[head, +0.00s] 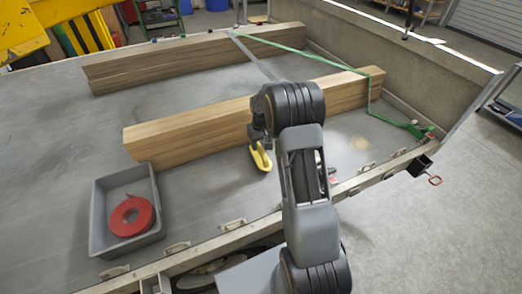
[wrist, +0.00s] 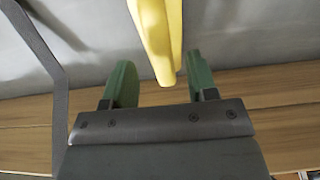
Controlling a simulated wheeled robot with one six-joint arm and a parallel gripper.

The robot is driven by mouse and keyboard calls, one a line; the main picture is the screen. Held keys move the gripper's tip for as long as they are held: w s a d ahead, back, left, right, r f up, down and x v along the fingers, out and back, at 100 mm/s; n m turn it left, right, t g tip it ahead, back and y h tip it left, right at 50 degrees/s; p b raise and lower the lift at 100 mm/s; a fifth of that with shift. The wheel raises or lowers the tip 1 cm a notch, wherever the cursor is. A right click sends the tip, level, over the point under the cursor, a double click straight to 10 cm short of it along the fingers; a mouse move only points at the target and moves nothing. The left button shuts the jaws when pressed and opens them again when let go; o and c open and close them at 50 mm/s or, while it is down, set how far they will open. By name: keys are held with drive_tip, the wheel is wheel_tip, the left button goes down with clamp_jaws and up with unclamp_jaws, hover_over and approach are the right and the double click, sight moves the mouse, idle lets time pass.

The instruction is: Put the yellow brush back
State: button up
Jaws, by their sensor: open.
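The yellow brush (head: 260,158) is by the front face of the nearer timber beam, just left of my arm in the head view. In the wrist view the yellow brush (wrist: 158,35) runs down from the top edge, and its near end shows between the two green fingertips. My gripper (wrist: 161,80) is open, with a gap visible on each side of the brush. In the head view my gripper (head: 261,140) is right above the brush and partly hidden by my wrist. Its bristles cannot be made out, nor whether the brush touches the bed.
A grey bin (head: 124,251) with a red strap roll (head: 131,216) stands at left on the trailer bed (head: 215,190). The nearer timber beam (head: 190,130) and farther beam (head: 150,68) cross the bed. Bed between bin and brush is clear.

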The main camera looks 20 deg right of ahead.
drive_tip(key=s+a+r+t, duration=0.1)
drive_tip(key=s+a+r, duration=0.2)
drive_tip(key=s+r, duration=0.35)
drive_tip(key=s+a+r, duration=0.3)
drive_tip(key=r, duration=0.6)
drive_tip(key=s+a+t, duration=0.1)
drive_tip(key=s+a, duration=0.1)
drive_tip(key=s, duration=0.5)
drive_tip(key=s+a+r+t, duration=0.1)
drive_tip(key=s+a, duration=0.2)
drive_tip(key=s, duration=0.5)
drive_tip(key=shift+a, duration=0.2)
